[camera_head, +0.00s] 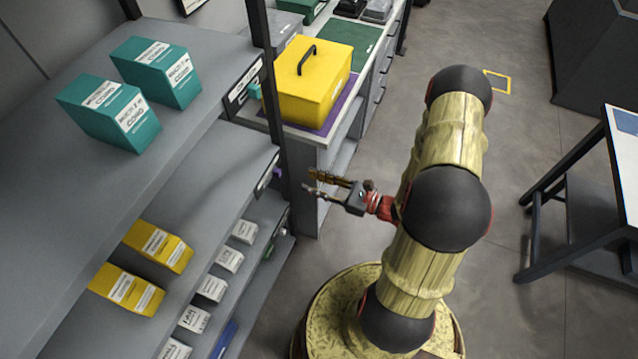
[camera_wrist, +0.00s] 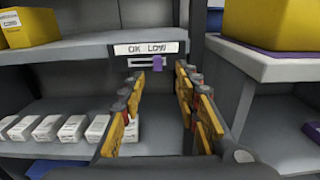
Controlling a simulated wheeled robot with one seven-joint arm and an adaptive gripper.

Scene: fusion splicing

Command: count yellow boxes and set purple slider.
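Two yellow boxes (camera_head: 142,268) with white labels stand on the middle shelf in the head view. The purple slider (camera_wrist: 158,63) sits on a short track under the "OK LOW" label (camera_wrist: 147,48) on the shelf's front edge, towards the track's right end. My gripper (camera_head: 309,181) is in front of the shelf's right end. In the wrist view my gripper (camera_wrist: 160,76) is open, its fingers apart, with the slider seen between and beyond the tips. I cannot tell any contact.
Teal boxes (camera_head: 110,112) stand on the top shelf. Several white boxes (camera_head: 212,288) line the lower shelf. A dark shelf post (camera_head: 271,100) and a bench with a yellow case (camera_head: 312,85) on a purple mat are close to my gripper. Open floor (camera_head: 535,150) lies to the right.

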